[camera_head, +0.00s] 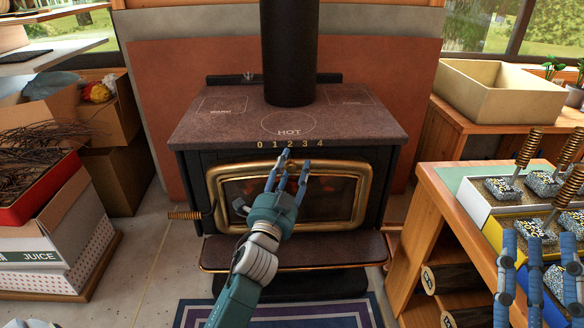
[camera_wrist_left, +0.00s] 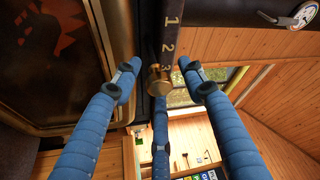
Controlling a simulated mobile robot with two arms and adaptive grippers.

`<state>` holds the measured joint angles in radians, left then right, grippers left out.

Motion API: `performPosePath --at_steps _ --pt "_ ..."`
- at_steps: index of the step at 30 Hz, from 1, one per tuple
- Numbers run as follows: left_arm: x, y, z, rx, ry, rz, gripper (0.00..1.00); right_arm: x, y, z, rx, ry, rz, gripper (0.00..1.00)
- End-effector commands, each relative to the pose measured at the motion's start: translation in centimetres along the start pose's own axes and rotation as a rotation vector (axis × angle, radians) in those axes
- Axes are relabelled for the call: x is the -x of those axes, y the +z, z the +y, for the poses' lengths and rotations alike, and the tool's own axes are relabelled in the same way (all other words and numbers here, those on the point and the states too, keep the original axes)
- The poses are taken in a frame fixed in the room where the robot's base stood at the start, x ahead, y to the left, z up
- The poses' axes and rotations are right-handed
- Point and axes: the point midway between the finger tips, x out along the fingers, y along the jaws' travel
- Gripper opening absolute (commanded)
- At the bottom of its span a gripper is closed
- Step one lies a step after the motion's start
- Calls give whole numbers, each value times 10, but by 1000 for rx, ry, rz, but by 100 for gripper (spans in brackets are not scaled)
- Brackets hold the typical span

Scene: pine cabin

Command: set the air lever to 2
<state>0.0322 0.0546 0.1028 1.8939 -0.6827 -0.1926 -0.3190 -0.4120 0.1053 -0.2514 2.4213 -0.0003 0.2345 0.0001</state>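The stove's air scale (camera_head: 290,144) runs 0 to 4 along the front edge of its top. The air lever's brass knob (camera_wrist_left: 159,82) stands next to the 3 in the left wrist view, with 1 and 2 further along the strip (camera_wrist_left: 170,35). In the head view the fingers partly hide the knob. My left gripper (camera_head: 294,160) reaches up in front of the stove door to the scale; its three fingers (camera_wrist_left: 160,75) are spread around the knob, with gaps beside it. My right gripper (camera_head: 537,240) is open and empty at the lower right.
The black stove (camera_head: 190,128) has a brass-framed glass door (camera_head: 222,212) and a coiled handle (camera_head: 185,215). A wooden bench (camera_head: 428,190) with brass-handled items stands right. Boxes (camera_head: 60,250) and a red tray of twigs (camera_head: 50,195) stand left.

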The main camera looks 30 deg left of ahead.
Motion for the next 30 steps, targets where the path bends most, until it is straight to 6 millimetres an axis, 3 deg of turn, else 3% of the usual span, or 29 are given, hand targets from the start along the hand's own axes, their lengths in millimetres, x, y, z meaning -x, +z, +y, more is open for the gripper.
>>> performPosePath --at_steps 8,21,30 --pt "12 0 1 1 2 -1 42 0 0 0 0 -1 1 40" --pt "99 1 1 1 2 -4 42 0 0 0 0 0 1 40" --pt "120 0 0 0 0 -1 42 0 0 0 0 0 1 40"
